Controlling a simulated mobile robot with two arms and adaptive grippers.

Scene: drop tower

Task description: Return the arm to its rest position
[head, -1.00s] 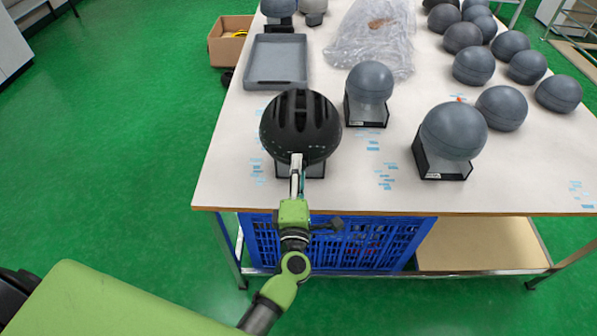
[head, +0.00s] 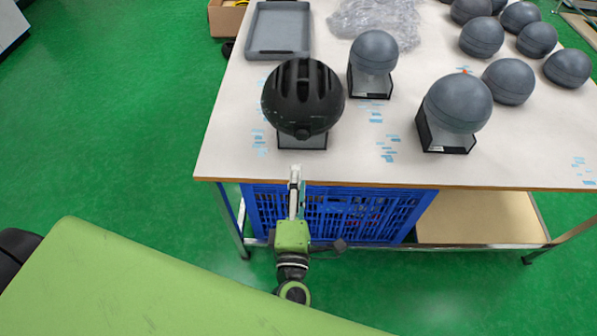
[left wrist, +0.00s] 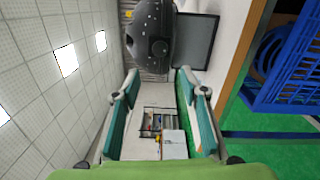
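My left gripper (head: 296,190) is in front of the table's near edge in the head view, below the black helmet. In the left wrist view its two fingers (left wrist: 160,105) stand wide apart with nothing between them. The black helmet (head: 302,98) sits on a dark stand (head: 303,139) near the front left of the table. The helmet also shows at the top of the left wrist view (left wrist: 150,35), apart from the fingers. My right gripper is in neither view.
The white table (head: 235,158) holds several grey head forms, such as one on a stand (head: 457,104), and a grey tray (head: 279,30). A blue crate (head: 370,220) stands on the shelf below. Green floor (head: 120,130) is clear at left.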

